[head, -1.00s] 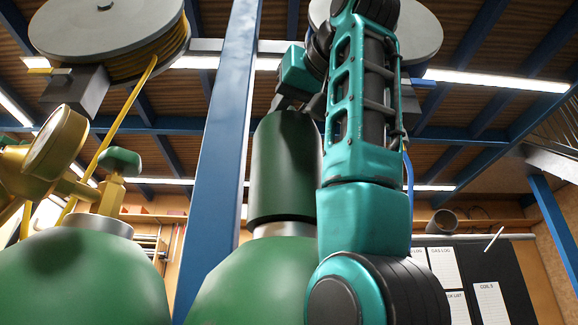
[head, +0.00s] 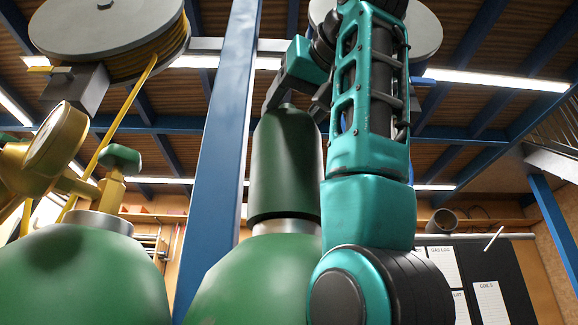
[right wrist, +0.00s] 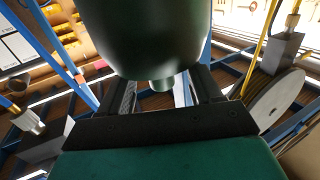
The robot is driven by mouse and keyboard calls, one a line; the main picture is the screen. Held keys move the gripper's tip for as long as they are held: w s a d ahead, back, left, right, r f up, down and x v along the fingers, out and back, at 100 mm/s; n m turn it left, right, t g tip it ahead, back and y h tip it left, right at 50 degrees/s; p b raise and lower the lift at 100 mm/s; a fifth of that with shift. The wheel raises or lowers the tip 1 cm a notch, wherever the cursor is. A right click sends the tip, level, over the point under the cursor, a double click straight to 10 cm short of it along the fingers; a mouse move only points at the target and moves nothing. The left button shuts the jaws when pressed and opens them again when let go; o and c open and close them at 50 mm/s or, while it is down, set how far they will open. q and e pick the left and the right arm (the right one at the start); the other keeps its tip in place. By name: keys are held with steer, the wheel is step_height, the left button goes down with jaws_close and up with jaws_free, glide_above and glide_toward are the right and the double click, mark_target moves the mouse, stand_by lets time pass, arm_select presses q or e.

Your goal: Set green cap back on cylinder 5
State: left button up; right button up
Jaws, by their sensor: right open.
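The dark green cap (head: 284,165) stands upright over the neck of the green cylinder (head: 255,280), its lower edge at the pale neck ring (head: 286,227). I cannot tell how firmly it is seated. My right gripper (head: 297,103) is at the top of the cap, partly hidden by my own arm. My left gripper does not show.
A second green cylinder (head: 75,280) with a brass gauge and valve (head: 58,140) stands at left. A blue post (head: 222,150) rises between the cylinders. A reel (head: 110,30) with yellow hose hangs upper left. A dark board with papers (head: 490,280) is behind at right.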

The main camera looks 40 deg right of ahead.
steer(key=s+a+b, duration=0.1)
steer(key=s+b, duration=0.2)
steer(key=s, duration=0.8)
steer(key=shift+s+a, duration=0.15)
steer(key=shift+a, duration=0.25)
